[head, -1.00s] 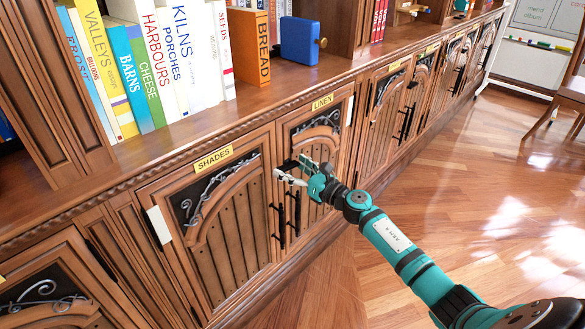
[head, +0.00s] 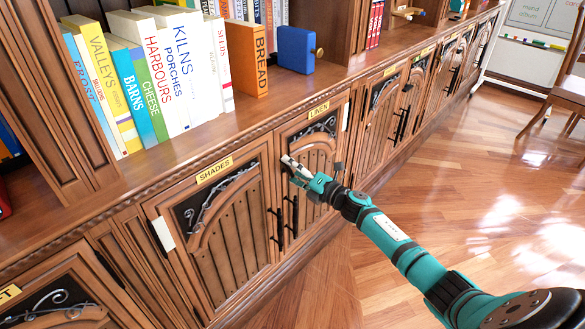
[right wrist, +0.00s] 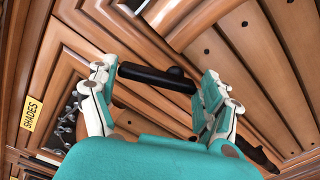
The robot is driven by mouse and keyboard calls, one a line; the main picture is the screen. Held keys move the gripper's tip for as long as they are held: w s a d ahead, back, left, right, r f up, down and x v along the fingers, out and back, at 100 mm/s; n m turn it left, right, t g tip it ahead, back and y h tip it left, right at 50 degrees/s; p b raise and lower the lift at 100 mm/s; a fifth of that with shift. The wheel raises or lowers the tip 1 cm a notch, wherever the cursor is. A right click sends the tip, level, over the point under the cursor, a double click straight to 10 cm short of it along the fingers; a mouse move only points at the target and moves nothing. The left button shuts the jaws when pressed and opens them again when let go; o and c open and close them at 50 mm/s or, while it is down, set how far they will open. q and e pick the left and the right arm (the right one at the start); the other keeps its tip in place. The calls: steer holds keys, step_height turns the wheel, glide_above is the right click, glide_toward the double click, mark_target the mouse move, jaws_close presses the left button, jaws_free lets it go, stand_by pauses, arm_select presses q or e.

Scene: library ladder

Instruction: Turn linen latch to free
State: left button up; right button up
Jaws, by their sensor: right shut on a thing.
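The linen door (head: 322,165) is the wooden cabinet door under the yellow LINEN label (head: 318,110), right of the SHADES door (head: 232,225). My right gripper (head: 288,163) is at the left edge of the linen door, near the seam between the two doors. In the right wrist view a black bar, the linen latch (right wrist: 157,77), spans the space between the fingertips of my right gripper, which is shut on it. In the head view the gripper hides most of the latch, and I cannot tell its exact angle. My left gripper is not in view.
Black vertical pulls (head: 279,228) sit below the gripper on both doors. The shelf above holds several upright books (head: 180,75), an orange BREAD book (head: 247,58) and a blue box (head: 296,50) with a knob.

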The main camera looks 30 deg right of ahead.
arm_select(q)
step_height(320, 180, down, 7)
steer(key=p, duration=0.1)
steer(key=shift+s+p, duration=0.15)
steer(key=shift+p, duration=0.2)
arm_select(e)
steer(key=shift+w+d+m, duration=0.1)
steer(key=shift+d+m, duration=0.15)
steer(key=shift+m, duration=1.05)
steer(key=shift+w+d+m, duration=0.1)
steer(key=shift+d+m, duration=0.15)
steer(key=shift+m, duration=1.05)
steer(key=o, duration=1)
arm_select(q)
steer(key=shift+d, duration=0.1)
arm_select(e)
steer(key=shift+o, duration=0.2)
